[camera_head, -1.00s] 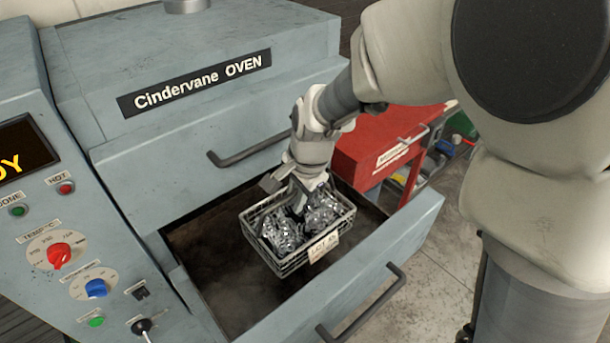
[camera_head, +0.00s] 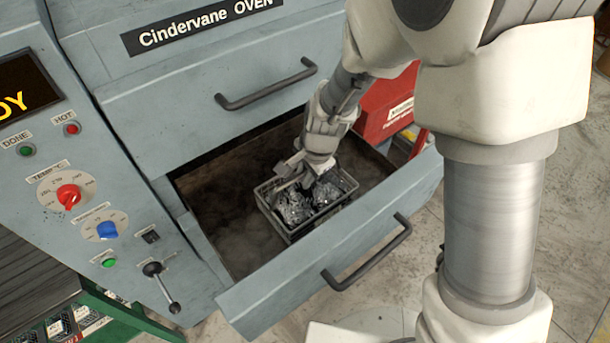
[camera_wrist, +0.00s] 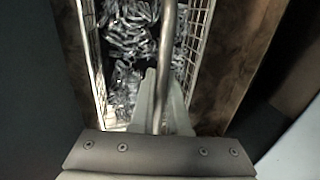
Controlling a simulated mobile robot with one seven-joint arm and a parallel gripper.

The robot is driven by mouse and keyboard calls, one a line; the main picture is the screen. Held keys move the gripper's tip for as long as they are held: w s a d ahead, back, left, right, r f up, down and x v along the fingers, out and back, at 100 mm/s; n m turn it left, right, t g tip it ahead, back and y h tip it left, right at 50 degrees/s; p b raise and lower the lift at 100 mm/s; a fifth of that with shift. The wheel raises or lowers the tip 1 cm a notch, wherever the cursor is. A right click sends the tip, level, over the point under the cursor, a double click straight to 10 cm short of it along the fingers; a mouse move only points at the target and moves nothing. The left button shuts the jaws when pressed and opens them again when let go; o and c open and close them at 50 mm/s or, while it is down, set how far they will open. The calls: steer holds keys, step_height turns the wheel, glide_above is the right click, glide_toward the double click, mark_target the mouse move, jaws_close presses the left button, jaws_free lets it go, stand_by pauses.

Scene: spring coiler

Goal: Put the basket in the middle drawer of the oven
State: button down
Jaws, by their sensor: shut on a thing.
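The wire basket (camera_head: 292,232), filled with shiny metal springs, is inside the open drawer (camera_head: 215,215) of the grey oven (camera_head: 180,120). It sits low, at or close to the drawer floor; I cannot tell whether it touches. My gripper (camera_head: 294,172) is above the basket, shut on its handle. In the wrist view the gripper fingers (camera_wrist: 160,105) close on the handle bar (camera_wrist: 167,45), with the basket's mesh wall (camera_wrist: 197,40) and springs below. The gripper hides part of the basket's back side.
The drawer's front panel with its handle (camera_head: 367,253) stands nearest me. A shut drawer with a handle (camera_head: 266,84) is above. The control panel with a red knob (camera_head: 68,196) and a lever (camera_head: 160,285) is at left. A red cabinet (camera_head: 385,105) stands behind. Bare drawer floor lies left of the basket.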

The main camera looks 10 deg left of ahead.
mark_target(314, 196)
steer(key=shift+f, duration=0.1)
steer(key=c, duration=0.9)
jaws_free()
steer(key=p+v, duration=0.1)
steer(key=v, duration=1.1)
steer(key=shift+d+r, duration=0.1)
steer(key=shift+r, duration=0.1)
steer(key=s+d+r+n+t, duration=0.1)
steer(key=s+d+r+n, duration=0.1)
steer(key=s+d+r, duration=0.2)
steer(key=s+d+r+n+t+h, duration=0.1)
steer(key=s+d+r+n, duration=0.2)
steer(key=d, duration=0.7)
steer(key=s+d+r+n+t+h, duration=0.1)
steer(key=s+d+r+n+t, duration=0.1)
steer(key=s+d+r, duration=0.3)
steer(key=shift+s+d+r+n, duration=0.1)
steer(key=shift+d+r+n, duration=0.15)
steer(key=shift+d+r, duration=0.3)
steer(key=shift+s+d+r+n, duration=0.1)
steer(key=shift+d+r+n, duration=0.2)
steer(key=shift+d, duration=0.35)
